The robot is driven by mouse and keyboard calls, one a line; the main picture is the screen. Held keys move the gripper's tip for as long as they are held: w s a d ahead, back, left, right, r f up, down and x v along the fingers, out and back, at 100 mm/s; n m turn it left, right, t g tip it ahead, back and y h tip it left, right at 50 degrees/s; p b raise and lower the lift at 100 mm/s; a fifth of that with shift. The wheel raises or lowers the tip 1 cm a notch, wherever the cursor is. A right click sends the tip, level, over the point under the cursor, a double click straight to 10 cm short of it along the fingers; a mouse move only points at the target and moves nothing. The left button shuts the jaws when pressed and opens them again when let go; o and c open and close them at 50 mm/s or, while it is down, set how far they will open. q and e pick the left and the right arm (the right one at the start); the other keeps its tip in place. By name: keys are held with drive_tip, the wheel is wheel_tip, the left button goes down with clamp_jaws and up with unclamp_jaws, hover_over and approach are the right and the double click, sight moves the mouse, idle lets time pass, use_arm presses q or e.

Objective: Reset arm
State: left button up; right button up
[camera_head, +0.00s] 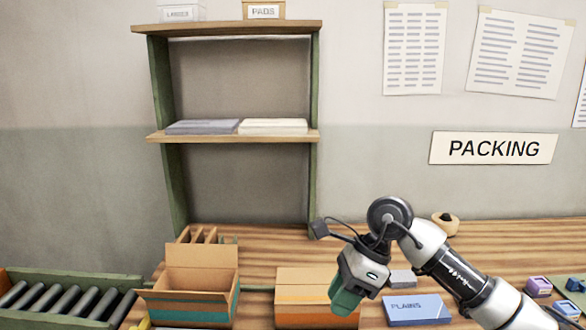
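My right arm comes in from the lower right over the wooden packing table (270,243). Its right gripper (343,302) points down in front of the closed orange-brown box (298,290). The green fingers are seen from an angle that does not show whether they are apart, and I see no object in them. I cannot tell whether they touch the box. My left arm and gripper are not in view.
An open cardboard box (190,304) stands left of the closed box, near a roller conveyor (55,302). A blue "PLAINS" pack (416,309) lies below my forearm. A tape roll (446,222) sits behind the arm. A green-sided shelf (230,137) stands at the back.

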drive_tip(key=s+a+r+m+t+y, duration=0.25)
drive_tip(key=a+m+y, duration=0.25)
drive_tip(key=y, duration=0.3)
drive_tip(key=s+a+r+m+t+y, duration=0.1)
drive_tip(key=a+r+m+t+y, duration=0.2)
drive_tip(key=a+m+y, duration=0.4)
drive_tip(key=w+d+f+m+t+h, duration=0.1)
drive_tip(key=d+f+m+t+h, duration=0.65)
drive_tip(key=m, duration=0.75)
drive_tip(key=d+f+m+t+h, duration=0.4)
drive_tip(key=d+m+t+h, duration=0.5)
drive_tip(key=m, duration=0.7)
drive_tip(key=s+d+f+m+g+h, duration=0.2)
drive_tip(key=s+d+f+m+g, duration=0.2)
drive_tip(key=s+f+g, duration=0.6)
drive_tip(key=s+d+f+m+g+h, duration=0.2)
drive_tip(key=s+d+f+m+g, duration=0.45)
drive_tip(key=s, duration=0.65)
wheel_tip(320, 180, down, 27)
drive_tip(key=s+a+n+g, duration=0.1)
drive_tip(key=a+n, duration=0.1)
drive_tip(key=a, duration=0.1)
drive_tip(key=s+d+f+g, duration=0.1)
drive_tip(key=s+d+f, duration=0.2)
drive_tip(key=s+f, duration=1.3)
drive_tip(key=shift+s+f, duration=0.2)
drive_tip(key=shift+f, duration=0.1)
